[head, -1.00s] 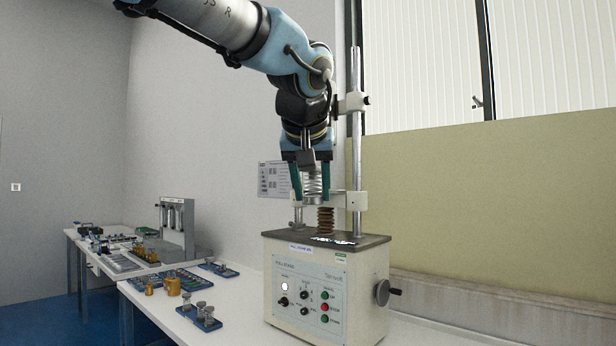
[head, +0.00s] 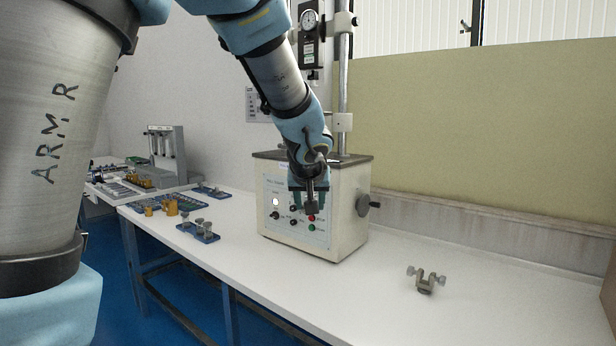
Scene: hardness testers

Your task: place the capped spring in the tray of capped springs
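My gripper (head: 311,205) hangs in front of the control panel of the cream tester (head: 346,215), above the white table. Its two teal fingers are apart, with a dark grey part between them. I cannot make out a capped spring there, and cannot tell whether the fingers hold one. A small blue tray (head: 207,240) with several silver capped pieces (head: 199,224) lies on the table, left of the tester and my gripper. It may be the tray of capped springs, but the pieces are too small to be sure.
Brass cylinders (head: 171,207) and another small blue tray (head: 212,192) lie further back on the left. A grey rack (head: 166,152) stands behind them. A metal clamp (head: 426,281) sits on the right of the table (head: 330,300). The table's front middle is clear.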

